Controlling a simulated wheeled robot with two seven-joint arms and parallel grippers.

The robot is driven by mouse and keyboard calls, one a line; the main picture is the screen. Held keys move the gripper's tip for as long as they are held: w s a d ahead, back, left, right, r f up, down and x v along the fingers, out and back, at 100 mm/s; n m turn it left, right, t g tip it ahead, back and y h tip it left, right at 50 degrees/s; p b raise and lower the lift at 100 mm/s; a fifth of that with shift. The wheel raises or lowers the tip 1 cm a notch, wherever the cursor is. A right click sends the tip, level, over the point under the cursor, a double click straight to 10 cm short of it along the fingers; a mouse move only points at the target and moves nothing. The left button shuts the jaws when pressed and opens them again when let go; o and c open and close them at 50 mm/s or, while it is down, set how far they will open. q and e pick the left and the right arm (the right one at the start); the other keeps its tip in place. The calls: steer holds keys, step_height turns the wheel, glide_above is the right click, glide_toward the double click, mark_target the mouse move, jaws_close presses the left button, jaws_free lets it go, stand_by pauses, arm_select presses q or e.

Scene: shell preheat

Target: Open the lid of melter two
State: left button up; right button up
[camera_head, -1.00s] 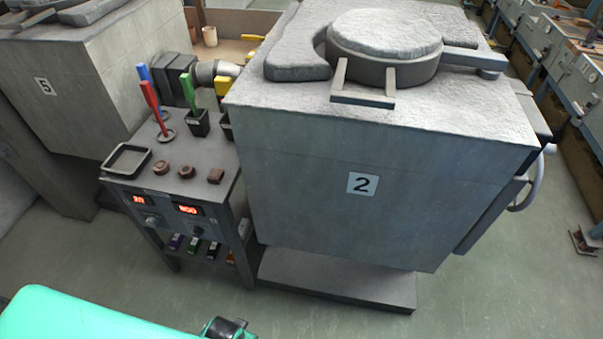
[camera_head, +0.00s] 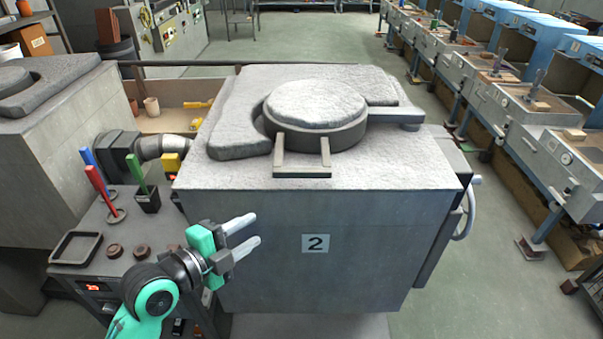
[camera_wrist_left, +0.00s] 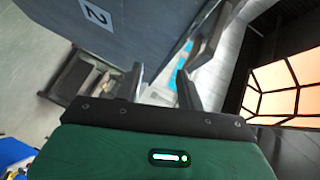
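Melter two (camera_head: 316,276) is the grey block with the "2" plate in the middle of the head view. Its round, rough-topped lid (camera_head: 316,106) lies flat on top, closed, with a squared bar handle (camera_head: 303,172) sticking out toward me. My left gripper (camera_head: 250,231) is open and empty in front of the melter's left front face, lower than the handle and to its left. In the left wrist view the fingers (camera_wrist_left: 157,82) are apart with nothing between them, and melter two's side (camera_wrist_left: 150,30) shows beyond. My right gripper is not in view.
A side table with a square tray (camera_head: 76,248), red, green and blue tools (camera_head: 140,175) and brown knobs stands left of melter two. Another melter (camera_head: 50,160) is at the far left. A workbench row (camera_head: 500,100) lines the right. Floor between is clear.

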mark_target(297, 174)
arm_select(q)
step_height(297, 174, up, 6)
steer(key=w+d+m+h, duration=0.1)
steer(key=w+m+h, duration=0.1)
steer(key=m, duration=0.2)
steer(key=shift+t, duration=0.4)
steer(key=p+x, duration=0.2)
steer(key=x, duration=0.2)
steer(key=p+x, duration=0.2)
steer(key=x, duration=0.2)
steer(key=p+x, duration=0.2)
steer(key=x, duration=0.2)
steer(key=shift+s+d+r, duration=0.25)
steer(key=shift+d+r, duration=0.05)
steer(key=shift+w+d+f+p, duration=0.2)
steer(key=shift+w+d+p, duration=0.25)
jaws_close()
